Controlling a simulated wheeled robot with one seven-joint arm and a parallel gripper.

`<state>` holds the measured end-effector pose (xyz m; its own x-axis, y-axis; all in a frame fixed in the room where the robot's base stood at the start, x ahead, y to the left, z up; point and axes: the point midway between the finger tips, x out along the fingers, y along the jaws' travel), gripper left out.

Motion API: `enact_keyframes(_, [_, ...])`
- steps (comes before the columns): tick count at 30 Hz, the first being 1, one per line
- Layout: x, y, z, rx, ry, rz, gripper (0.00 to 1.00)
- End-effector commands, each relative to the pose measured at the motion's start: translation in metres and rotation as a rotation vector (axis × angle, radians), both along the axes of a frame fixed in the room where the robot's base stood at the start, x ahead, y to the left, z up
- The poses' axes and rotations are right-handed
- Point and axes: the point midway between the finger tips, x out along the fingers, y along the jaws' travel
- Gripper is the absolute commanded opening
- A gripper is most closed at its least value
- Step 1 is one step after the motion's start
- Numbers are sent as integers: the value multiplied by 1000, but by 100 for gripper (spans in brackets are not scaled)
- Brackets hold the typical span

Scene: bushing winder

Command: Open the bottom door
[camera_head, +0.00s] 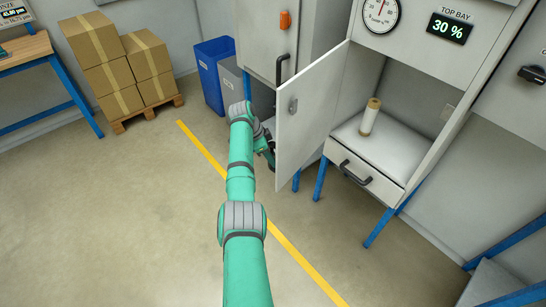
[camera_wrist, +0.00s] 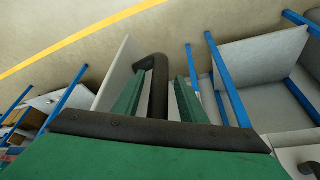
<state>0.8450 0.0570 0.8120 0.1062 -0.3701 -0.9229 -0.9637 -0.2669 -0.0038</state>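My gripper (camera_wrist: 159,78) has its two green fingers apart, one on each side of a black bar handle (camera_wrist: 157,92). Narrow gaps show between the handle and the fingers. The handle is fixed to a pale door panel (camera_wrist: 121,68), seen nearly edge-on at the left of the wrist view. In the head view my gripper (camera_head: 268,147) is low in front of the left cabinet, partly hidden by my arm and a swung-open grey door (camera_head: 307,112). The panel in my grip area is mostly hidden there. The left cabinet's upper door (camera_head: 262,38) looks shut.
The swung-open door stands just right of my gripper. A compartment holding a spool (camera_head: 370,117) is above a shut drawer (camera_head: 362,170). Blue legs (camera_wrist: 228,78) stand right of my fingers. Bins (camera_head: 213,70) and boxes on a pallet (camera_head: 147,110) are left. Floor in front is clear.

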Motion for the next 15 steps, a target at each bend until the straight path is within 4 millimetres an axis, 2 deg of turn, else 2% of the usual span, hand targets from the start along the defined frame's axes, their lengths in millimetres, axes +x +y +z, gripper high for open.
enact_keyframes(5, [-1, 4, 13, 0, -2, -1, 38])
enact_keyframes(15, [-7, 27, 70, 0, -4, -1, 38])
